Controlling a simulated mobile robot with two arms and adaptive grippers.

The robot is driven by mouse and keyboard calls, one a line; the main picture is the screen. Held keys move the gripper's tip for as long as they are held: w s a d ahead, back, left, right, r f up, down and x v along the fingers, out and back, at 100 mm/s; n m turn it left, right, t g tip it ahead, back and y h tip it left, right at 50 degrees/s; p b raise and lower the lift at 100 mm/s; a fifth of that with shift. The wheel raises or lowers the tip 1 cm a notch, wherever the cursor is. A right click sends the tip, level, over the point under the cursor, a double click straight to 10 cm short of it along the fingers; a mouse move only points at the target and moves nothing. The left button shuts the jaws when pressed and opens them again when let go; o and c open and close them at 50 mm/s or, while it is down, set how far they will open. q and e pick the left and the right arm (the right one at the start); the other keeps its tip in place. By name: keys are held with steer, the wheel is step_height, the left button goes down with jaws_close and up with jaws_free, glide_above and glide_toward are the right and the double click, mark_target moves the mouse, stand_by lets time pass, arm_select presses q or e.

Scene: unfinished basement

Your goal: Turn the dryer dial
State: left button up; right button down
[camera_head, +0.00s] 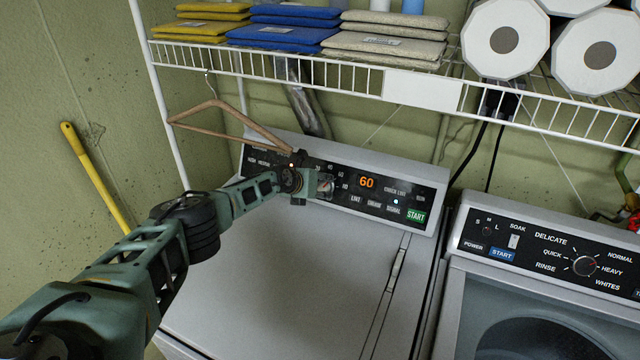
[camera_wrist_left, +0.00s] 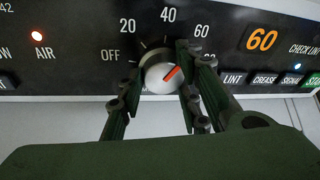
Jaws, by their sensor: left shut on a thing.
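The dryer (camera_head: 290,260) is the white machine on the left, with a black control panel (camera_head: 386,206) along its back top. My left gripper (camera_head: 325,186) reaches to the panel and mostly covers the dial in the head view. The panel display (camera_wrist_left: 262,39) reads 60. My right gripper is not in view.
A wire shelf (camera_head: 420,90) with folded cloths (camera_head: 385,42) and paper rolls (camera_head: 505,38) hangs above the dryer. A wooden hanger (camera_head: 225,108) hangs from it close to my left wrist. A washer (camera_head: 548,270) stands to the right. A yellow pole (camera_head: 95,175) leans at left.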

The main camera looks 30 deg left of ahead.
arm_select(q)
steer(key=shift+s+a+f+m+p, duration=0.1)
steer(key=shift+s+f+m+p, duration=0.15)
steer(key=shift+m, duration=0.35)
steer(key=o, duration=1)
steer(key=shift+w+a, duration=0.15)
steer(key=shift+o, duration=0.2)
steer(key=shift+w+r, duration=0.1)
steer(key=shift+r, duration=0.2)
